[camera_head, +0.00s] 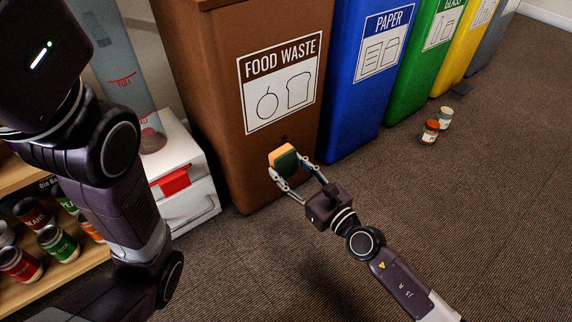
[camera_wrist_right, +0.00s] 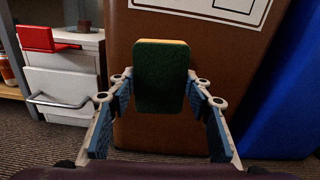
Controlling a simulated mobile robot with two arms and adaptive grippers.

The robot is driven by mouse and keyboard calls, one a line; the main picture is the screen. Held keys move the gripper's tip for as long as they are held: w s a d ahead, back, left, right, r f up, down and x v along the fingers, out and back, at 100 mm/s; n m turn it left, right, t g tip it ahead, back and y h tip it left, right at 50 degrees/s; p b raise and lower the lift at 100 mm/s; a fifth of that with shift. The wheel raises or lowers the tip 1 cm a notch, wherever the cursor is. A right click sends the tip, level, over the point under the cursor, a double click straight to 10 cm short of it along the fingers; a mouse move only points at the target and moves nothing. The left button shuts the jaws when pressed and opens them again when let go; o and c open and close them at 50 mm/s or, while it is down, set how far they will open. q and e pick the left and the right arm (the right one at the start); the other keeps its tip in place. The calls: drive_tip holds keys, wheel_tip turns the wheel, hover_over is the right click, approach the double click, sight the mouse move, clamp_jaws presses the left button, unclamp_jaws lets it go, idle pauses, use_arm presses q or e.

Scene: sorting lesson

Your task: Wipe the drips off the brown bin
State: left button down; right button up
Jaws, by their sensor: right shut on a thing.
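The brown bin (camera_head: 225,110) with a FOOD WASTE label stands in the upper middle of the head view, and its front (camera_wrist_right: 220,60) fills much of the right wrist view. My right gripper (camera_head: 292,173) is shut on a yellow and green sponge (camera_head: 284,158), close to the lower front of the bin. In the wrist view the sponge (camera_wrist_right: 160,78) shows its green side, with a yellow edge at the top. I cannot tell whether it touches the bin. A small dark mark shows on the bin just above the sponge. My left arm shows at the left, its fingers out of view.
A blue PAPER bin (camera_head: 350,110) stands right of the brown one, then a green bin (camera_head: 415,75) and others. A white cabinet (camera_head: 190,200) and a shelf of cans (camera_head: 40,285) are at the left. Open carpet lies at the right.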

drive_tip(key=shift+s+d, duration=0.1)
drive_tip(key=shift+v, duration=1.35)
